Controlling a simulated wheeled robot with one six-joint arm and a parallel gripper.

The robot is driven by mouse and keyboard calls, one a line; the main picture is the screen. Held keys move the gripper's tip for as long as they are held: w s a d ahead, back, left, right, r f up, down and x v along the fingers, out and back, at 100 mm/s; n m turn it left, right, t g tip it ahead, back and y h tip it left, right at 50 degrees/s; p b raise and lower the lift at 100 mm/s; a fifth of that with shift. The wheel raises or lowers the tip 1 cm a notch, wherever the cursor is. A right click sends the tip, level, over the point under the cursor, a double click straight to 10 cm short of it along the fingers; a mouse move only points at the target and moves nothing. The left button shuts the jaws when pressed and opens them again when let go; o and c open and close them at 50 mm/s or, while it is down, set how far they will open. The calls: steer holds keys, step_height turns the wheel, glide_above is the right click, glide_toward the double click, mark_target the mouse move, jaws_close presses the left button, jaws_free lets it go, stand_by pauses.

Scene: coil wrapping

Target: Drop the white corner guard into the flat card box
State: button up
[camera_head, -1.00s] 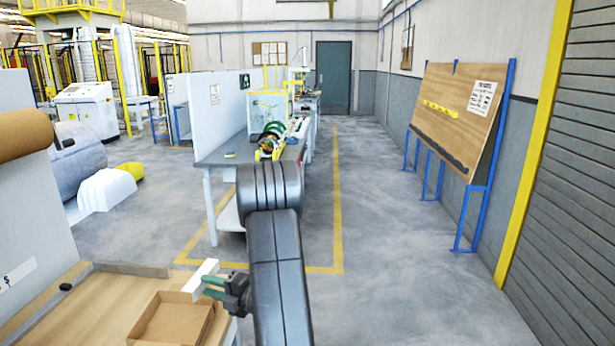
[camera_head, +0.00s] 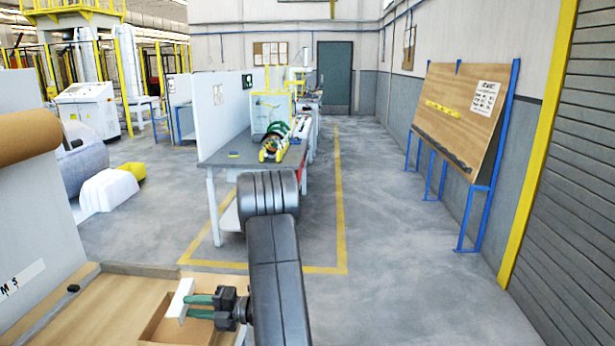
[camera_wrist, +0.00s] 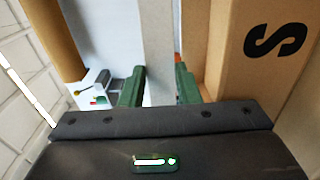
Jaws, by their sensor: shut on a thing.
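The white corner guard (camera_head: 181,297) is held upright in my gripper (camera_head: 200,306), which is shut on it with green fingers. In the wrist view the guard (camera_wrist: 158,60) runs as a pale strip between the two green fingertips (camera_wrist: 160,88). The flat card box (camera_head: 152,331) sits open on the wooden bench at the lower left. In the head view the guard and fingers overlap the box's upper part. The guard's lower end shows in front of the box's left side. I cannot tell its exact height above the box. My gripper hides part of the box's inside.
The wooden bench top (camera_head: 110,290) has a raised back strip, and a small dark object (camera_head: 73,288) lies on it. A brown roll (camera_head: 25,143) hangs at the left on a pale panel. Another bench (camera_head: 225,160) stands ahead. The floor to the right is clear.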

steer(key=shift+f, duration=0.1)
steer(key=o, duration=1)
steer(key=shift+s, duration=0.1)
steer(key=shift+f, duration=0.15)
steer(key=shift+d+f, duration=0.1)
steer(key=shift+d, duration=0.45)
steer(key=d+b, duration=0.1)
steer(key=d, duration=0.3)
steer(key=d+b, duration=0.1)
steer(key=d, duration=0.3)
steer(key=d+b, duration=0.1)
steer(key=d, duration=0.3)
steer(key=shift+s+d+r, duration=0.25)
steer(key=shift+d+r, duration=0.1)
steer(key=shift+d+r, duration=0.1)
steer(key=shift+r, duration=0.05)
